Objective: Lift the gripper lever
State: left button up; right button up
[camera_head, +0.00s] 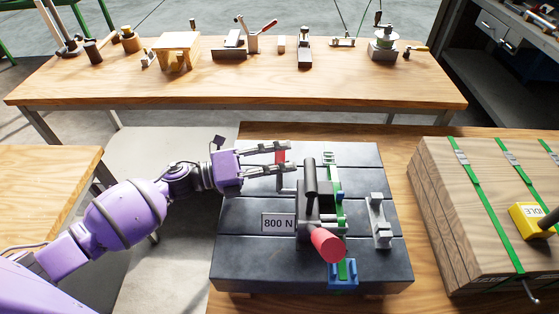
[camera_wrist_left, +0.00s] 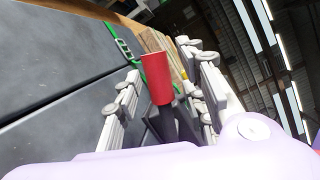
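My left gripper (camera_head: 289,157) reaches in from the left over the dark slotted plate. Its two fingers are spread, one on each side of a small red grip (camera_head: 281,156). In the left wrist view this grip is a red cylinder (camera_wrist_left: 157,78) on a dark arm, between the fingers (camera_wrist_left: 160,62), with gaps visible beside it. The tensioning tool (camera_head: 305,220) stands on the plate, with a black upright handle (camera_head: 309,178) and a larger red-ended handle (camera_head: 327,243) toward the front. Which red grip is the gripper lever is not labelled. My right gripper does not show.
A green strap (camera_head: 351,215) runs through the tool to a blue block (camera_head: 342,275). An "800 N" sign (camera_head: 278,223) stands left of the tool, a grey bracket (camera_head: 379,220) right. A strapped wooden crate (camera_head: 450,240) stands farther right. A bench (camera_head: 230,86) with tools lies behind.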

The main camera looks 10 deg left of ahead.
pick_arm(q)
jog(key=shift+c, duration=1.2)
grip_shut()
